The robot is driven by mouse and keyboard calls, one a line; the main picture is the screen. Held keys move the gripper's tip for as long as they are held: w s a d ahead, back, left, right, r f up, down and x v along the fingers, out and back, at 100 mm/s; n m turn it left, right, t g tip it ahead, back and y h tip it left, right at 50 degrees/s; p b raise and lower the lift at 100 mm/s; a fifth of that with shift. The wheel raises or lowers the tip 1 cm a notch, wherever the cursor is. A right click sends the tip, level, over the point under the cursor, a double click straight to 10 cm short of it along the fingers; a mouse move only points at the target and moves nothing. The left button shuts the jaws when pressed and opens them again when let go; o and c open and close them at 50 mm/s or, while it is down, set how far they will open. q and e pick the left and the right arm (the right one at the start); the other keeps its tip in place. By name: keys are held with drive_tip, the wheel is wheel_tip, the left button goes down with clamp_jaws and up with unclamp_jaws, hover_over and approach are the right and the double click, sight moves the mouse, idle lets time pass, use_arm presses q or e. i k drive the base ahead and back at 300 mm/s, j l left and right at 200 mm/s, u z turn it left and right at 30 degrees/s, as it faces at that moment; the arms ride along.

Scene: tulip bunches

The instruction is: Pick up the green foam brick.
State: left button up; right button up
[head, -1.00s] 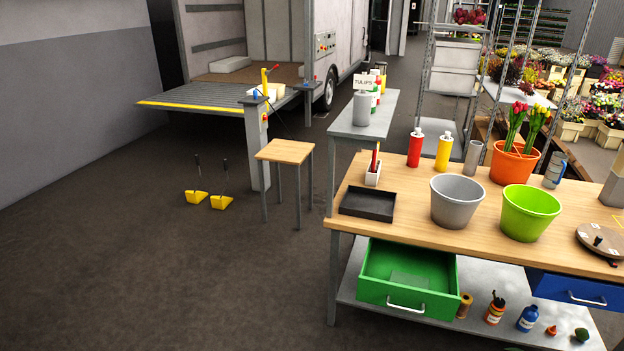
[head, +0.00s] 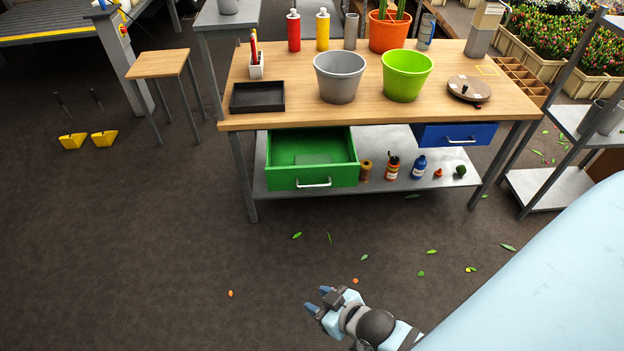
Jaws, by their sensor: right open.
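I cannot make out a green foam brick for certain. A flat greyish-green patch (head: 313,159) shows on the floor of the open green drawer (head: 312,177), and I cannot tell what it is. A small dark green lump (head: 460,171) sits at the right of the lower shelf, too small to identify. My right gripper (head: 318,298) is open and empty, low in front of the workbench and well apart from the drawer. My left gripper is not in view.
The workbench (head: 235,107) holds a black tray (head: 257,98), a grey bucket (head: 340,78), a lime-green bucket (head: 406,76) and a turntable (head: 469,88). A blue drawer (head: 455,134) is at the right. A stool (head: 160,64) stands left. The floor ahead is open, with scattered leaves.

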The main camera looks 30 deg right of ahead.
sight(299, 160)
drive_tip(key=i+l+z, duration=0.25)
drive_tip(key=i, duration=0.7)
drive_tip(key=i+l+z, duration=0.15)
drive_tip(key=i+z, duration=0.15)
drive_tip(key=i, duration=0.7)
